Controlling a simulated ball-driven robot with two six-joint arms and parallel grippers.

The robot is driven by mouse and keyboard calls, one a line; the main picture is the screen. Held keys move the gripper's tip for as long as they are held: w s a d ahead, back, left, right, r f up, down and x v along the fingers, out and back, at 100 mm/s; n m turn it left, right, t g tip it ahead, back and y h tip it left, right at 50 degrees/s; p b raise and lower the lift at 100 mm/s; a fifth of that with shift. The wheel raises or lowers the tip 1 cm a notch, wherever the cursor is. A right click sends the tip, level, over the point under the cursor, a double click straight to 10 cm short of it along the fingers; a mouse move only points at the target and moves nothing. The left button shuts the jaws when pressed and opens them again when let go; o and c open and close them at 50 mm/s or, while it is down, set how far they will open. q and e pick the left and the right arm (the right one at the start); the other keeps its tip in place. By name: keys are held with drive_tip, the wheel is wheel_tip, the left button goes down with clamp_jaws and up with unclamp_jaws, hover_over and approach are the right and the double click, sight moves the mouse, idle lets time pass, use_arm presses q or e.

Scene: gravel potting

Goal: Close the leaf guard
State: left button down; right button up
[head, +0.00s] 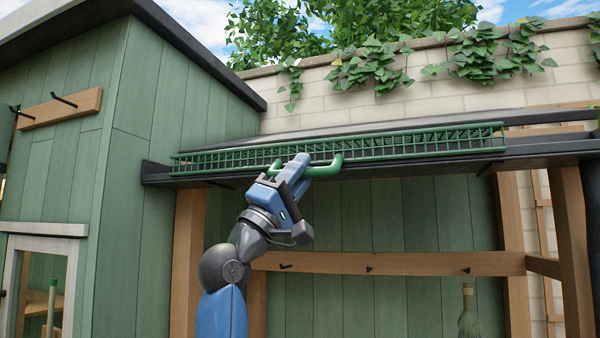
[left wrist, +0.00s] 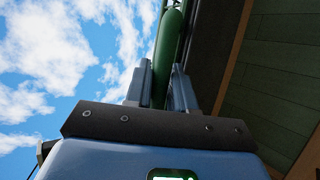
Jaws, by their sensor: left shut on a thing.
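The leaf guard (head: 420,146) is a long green wire grille lying along the dark gutter (head: 540,150) at the roof edge in the head view. A green U-shaped handle (head: 334,165) sticks out from its front edge. My left gripper (head: 298,168) is shut on the handle near its left part. In the left wrist view the green handle bar (left wrist: 167,50) runs between the two blue fingers (left wrist: 163,85). The fingers hide part of the handle. My right gripper is not in view.
A green plank shed wall (head: 150,90) stands at the left with a wooden hook rail (head: 60,108). Under the gutter are wooden posts (head: 572,240) and a hook rail (head: 400,263). A brush (head: 469,315) hangs at the lower right. Ivy (head: 490,50) trails over the brick wall behind.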

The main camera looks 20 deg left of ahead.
use_arm(q)
drive_tip(key=shift+w+d+f, duration=0.1)
drive_tip(key=shift+w+f, duration=0.05)
drive_tip(key=shift+f, duration=0.15)
drive_tip(key=c, duration=1.4)
unclamp_jaws()
drive_tip(key=shift+o, duration=0.3)
drive_tip(key=shift+r, duration=0.1)
drive_tip(key=b+v, duration=0.4)
drive_tip(key=v, duration=0.7)
drive_tip(key=shift+r, duration=0.1)
